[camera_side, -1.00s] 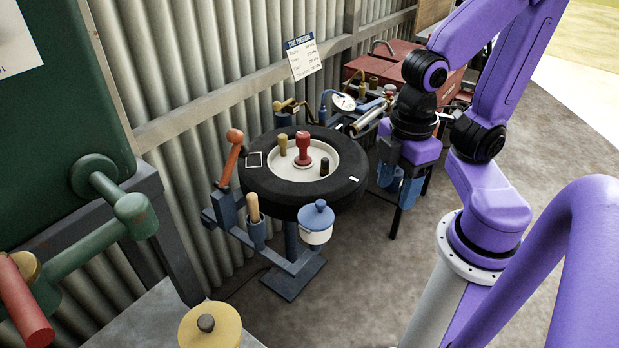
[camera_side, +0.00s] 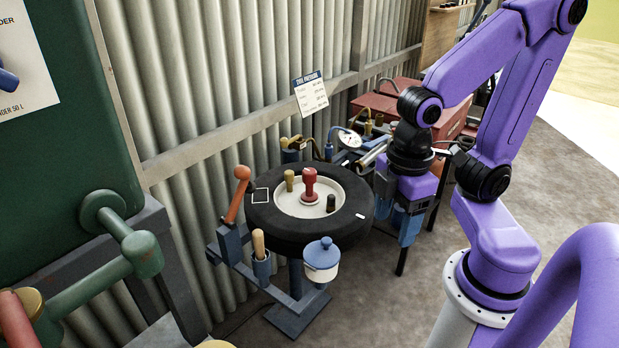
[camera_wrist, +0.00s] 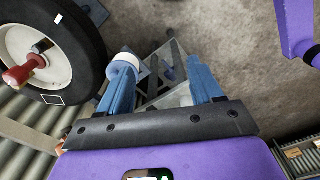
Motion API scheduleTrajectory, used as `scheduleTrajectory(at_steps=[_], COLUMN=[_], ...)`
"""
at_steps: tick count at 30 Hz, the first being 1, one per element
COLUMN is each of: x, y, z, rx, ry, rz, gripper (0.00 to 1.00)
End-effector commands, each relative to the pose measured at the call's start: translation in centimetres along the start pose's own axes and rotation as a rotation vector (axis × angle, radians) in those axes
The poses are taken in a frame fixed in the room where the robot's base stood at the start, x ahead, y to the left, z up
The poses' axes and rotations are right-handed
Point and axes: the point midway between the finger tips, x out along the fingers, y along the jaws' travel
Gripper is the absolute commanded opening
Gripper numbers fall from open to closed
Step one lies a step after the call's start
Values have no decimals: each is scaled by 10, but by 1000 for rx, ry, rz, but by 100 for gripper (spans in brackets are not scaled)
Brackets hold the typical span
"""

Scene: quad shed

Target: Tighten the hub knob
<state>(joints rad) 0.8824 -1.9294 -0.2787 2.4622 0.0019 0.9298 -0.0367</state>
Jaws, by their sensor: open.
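The hub knob (camera_side: 309,184) is red and stands upright on the pale hub (camera_side: 288,202) in the middle of a black tyre (camera_side: 285,233). The knob also shows in the wrist view (camera_wrist: 24,72), at the left edge, well outside my jaws. My gripper (camera_side: 408,228) points down to the right of the tyre in the side view, apart from it. In the wrist view its blue fingers (camera_wrist: 163,80) are spread, with nothing held between them. How far the knob is screwed in cannot be told.
An olive peg (camera_side: 290,180) and a dark peg (camera_side: 331,203) stand by the knob. An orange-handled lever (camera_side: 239,195), a wooden handle (camera_side: 258,243) and a white pot with blue lid (camera_side: 322,262) ring the tyre's near side. A gauge (camera_side: 350,139) and red box (camera_side: 400,98) are behind.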

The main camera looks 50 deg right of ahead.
Motion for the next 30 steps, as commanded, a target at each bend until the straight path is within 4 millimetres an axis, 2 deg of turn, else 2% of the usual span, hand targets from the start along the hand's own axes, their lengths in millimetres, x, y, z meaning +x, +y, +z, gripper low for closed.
scheduleTrajectory(at_steps=[5,9,15,20,23,27,30], x=[-14,-24,-37,-47,-51,-58,-60], y=[39,79,143,199,234,280,306], z=[-32,-53,-70,-70,-64,-49,-35], rx=[51,89,143,186,215,251,273], ry=[-3,-9,-15,-18,-22,-25,-26], rz=[5,7,9,10,9,7,6], gripper=[65,65,65,65,65,65,65])
